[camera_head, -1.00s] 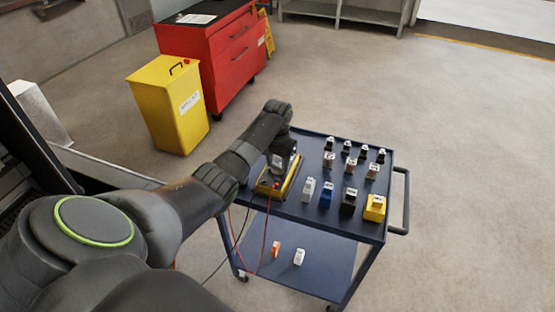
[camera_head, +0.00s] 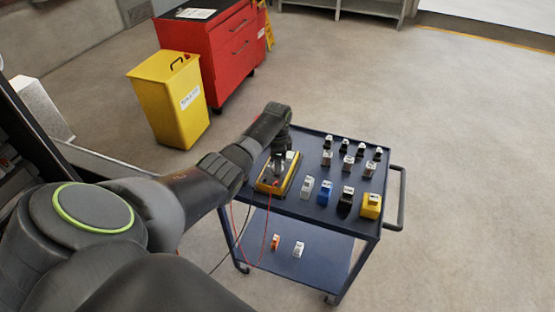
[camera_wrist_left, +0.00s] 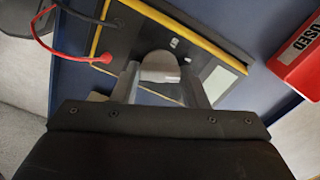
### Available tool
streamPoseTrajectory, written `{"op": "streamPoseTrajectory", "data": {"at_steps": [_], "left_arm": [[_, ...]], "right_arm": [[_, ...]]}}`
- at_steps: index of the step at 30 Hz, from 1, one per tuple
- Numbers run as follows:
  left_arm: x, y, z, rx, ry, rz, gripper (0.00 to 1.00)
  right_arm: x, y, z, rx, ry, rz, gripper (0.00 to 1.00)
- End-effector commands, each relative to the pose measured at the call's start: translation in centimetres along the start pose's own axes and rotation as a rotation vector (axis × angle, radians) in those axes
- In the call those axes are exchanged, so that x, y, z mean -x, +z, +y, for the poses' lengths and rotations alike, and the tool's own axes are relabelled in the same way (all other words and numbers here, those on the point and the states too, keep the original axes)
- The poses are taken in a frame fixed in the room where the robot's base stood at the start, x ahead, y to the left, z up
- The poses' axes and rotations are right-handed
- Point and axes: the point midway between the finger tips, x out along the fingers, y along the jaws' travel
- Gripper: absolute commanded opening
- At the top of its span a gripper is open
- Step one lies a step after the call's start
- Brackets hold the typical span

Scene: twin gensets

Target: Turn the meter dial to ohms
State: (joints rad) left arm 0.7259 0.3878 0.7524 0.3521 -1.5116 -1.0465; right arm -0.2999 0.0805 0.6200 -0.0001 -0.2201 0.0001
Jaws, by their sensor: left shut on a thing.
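The meter (camera_head: 289,181) is a dark box with yellow edges, lying on the left part of the blue cart's top. It also shows in the left wrist view (camera_wrist_left: 127,42), with a pale screen and red and black leads plugged in. A rounded grey knob (camera_wrist_left: 160,66), which looks like the dial, stands on its face. My left gripper (camera_wrist_left: 160,88) points down at the meter and is shut on this knob, one finger on each side. In the head view the left gripper (camera_head: 279,166) is small over the meter. The dial's pointer and markings cannot be read. My right gripper is not in view.
The blue cart (camera_head: 315,222) holds several small blocks right of the meter, including a blue one (camera_head: 325,193) and a yellow one (camera_head: 371,206). Test leads (camera_head: 268,235) hang off its left edge. A yellow bin (camera_head: 172,100) and red cabinet (camera_head: 228,55) stand behind.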

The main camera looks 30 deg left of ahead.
Motion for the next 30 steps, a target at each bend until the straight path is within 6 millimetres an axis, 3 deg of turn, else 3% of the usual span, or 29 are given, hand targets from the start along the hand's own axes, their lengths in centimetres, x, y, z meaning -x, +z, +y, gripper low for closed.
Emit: {"op": "streamPoseTrajectory", "data": {"at_steps": [15, 30], "left_arm": [[0.13, -0.06, -0.08, -0.352, -0.003, 0.001, 0.17], [0.11, -0.08, -0.07, -0.425, -0.003, 0.001, 0.17]], "right_arm": [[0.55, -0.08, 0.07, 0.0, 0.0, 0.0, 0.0], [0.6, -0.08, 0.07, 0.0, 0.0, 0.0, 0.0]]}}
